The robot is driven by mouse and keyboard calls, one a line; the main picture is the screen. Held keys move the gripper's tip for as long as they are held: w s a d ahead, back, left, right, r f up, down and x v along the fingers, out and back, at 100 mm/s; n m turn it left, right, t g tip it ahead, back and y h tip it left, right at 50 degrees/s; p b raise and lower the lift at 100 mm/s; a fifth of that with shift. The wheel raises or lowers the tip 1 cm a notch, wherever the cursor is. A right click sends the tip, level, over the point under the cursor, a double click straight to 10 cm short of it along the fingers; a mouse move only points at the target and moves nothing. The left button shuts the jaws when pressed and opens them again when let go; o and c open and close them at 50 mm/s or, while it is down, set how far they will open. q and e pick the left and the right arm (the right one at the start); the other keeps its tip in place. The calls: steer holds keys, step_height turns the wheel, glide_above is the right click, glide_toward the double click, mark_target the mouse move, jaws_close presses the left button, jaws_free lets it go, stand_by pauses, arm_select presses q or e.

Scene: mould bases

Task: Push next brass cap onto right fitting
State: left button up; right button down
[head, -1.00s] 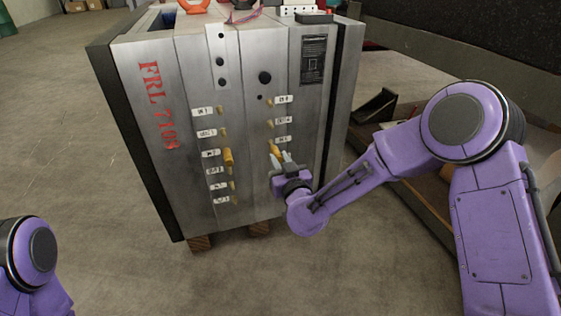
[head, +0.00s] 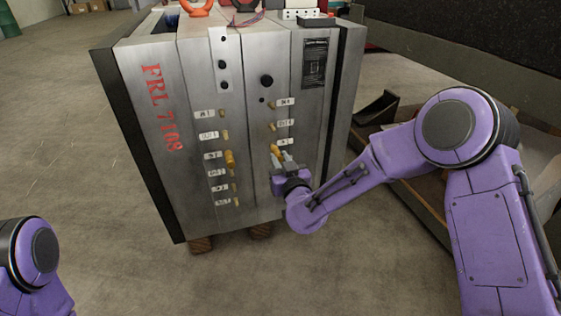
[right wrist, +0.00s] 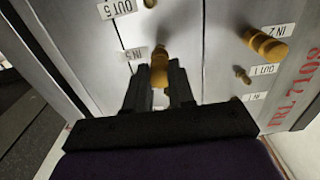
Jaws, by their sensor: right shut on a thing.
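The steel mould base (head: 190,90) stands upright in the head view, with two columns of small brass fittings and white labels on its front face. My right gripper (head: 282,159) is at the right column, shut on a brass cap (head: 276,150). In the right wrist view the cap (right wrist: 160,70) sits between the two dark fingers (right wrist: 160,88), in line with the fitting by the "IN 5" label. I cannot tell how far it is seated. Another brass cap (head: 230,159) is on a left-column fitting; it also shows in the right wrist view (right wrist: 265,45). My left gripper is out of view.
Bare fittings (head: 273,127) stand above the held cap, and several more are in the left column. The block rests on wooden supports (head: 200,244). A dark tray-like structure (head: 425,205) lies to the right, under my right arm. The floor in front is clear.

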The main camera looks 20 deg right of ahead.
steer(key=shift+w, duration=0.4)
steer(key=shift+w, duration=0.15)
steer(key=shift+w, duration=0.35)
steer(key=shift+c, duration=2.4)
jaws_free()
